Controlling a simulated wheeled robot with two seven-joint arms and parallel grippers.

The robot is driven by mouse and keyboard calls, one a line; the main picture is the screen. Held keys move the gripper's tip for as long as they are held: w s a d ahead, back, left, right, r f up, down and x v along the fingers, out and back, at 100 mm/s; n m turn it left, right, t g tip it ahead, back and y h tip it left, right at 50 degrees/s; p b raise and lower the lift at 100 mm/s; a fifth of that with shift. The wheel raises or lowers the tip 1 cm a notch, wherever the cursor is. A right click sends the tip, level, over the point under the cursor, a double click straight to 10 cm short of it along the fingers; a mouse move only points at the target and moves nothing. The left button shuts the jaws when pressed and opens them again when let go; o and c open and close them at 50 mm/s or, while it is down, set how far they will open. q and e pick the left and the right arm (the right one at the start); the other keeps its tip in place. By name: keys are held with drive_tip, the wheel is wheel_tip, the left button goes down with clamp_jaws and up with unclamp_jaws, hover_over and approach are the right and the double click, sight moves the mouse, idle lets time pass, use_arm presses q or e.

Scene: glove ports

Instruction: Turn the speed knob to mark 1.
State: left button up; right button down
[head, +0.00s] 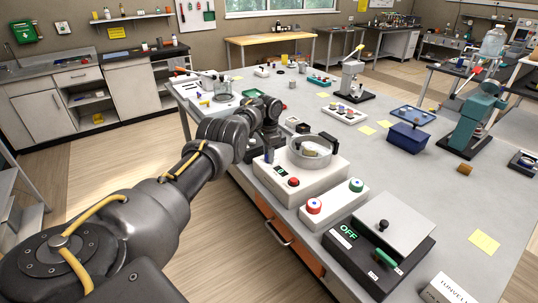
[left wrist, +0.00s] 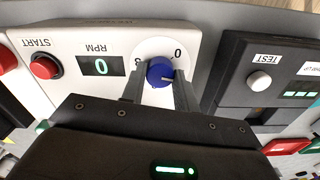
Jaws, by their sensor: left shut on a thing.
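The speed knob (left wrist: 160,72) is blue and sits on a white round dial on the front of a white machine (left wrist: 75,30). My left gripper (left wrist: 160,88) is shut on the knob, one finger on each side. A 0 shows on the dial to the right of the knob. Another mark at its left is partly covered by a finger, and mark 1 cannot be made out. The RPM display (left wrist: 101,67) reads 0. In the head view my left gripper (head: 267,150) is at the front of the white machine (head: 305,184), which carries a metal bowl (head: 310,152).
A red START button (left wrist: 44,67) is left of the display. A dark box marked TEST (left wrist: 240,100) stands to the knob's right. In the head view, a box with red and green buttons (head: 335,203) and a black OFF unit (head: 375,262) stand nearer.

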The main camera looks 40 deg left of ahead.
use_arm(q)
drive_tip(key=shift+m, duration=0.4)
drive_tip(key=o, duration=1)
drive_tip(key=shift+r, duration=0.1)
wheel_tip(320, 180, up, 11)
drive_tip(key=shift+f+b, duration=0.15)
drive_tip(key=shift+b, duration=0.65)
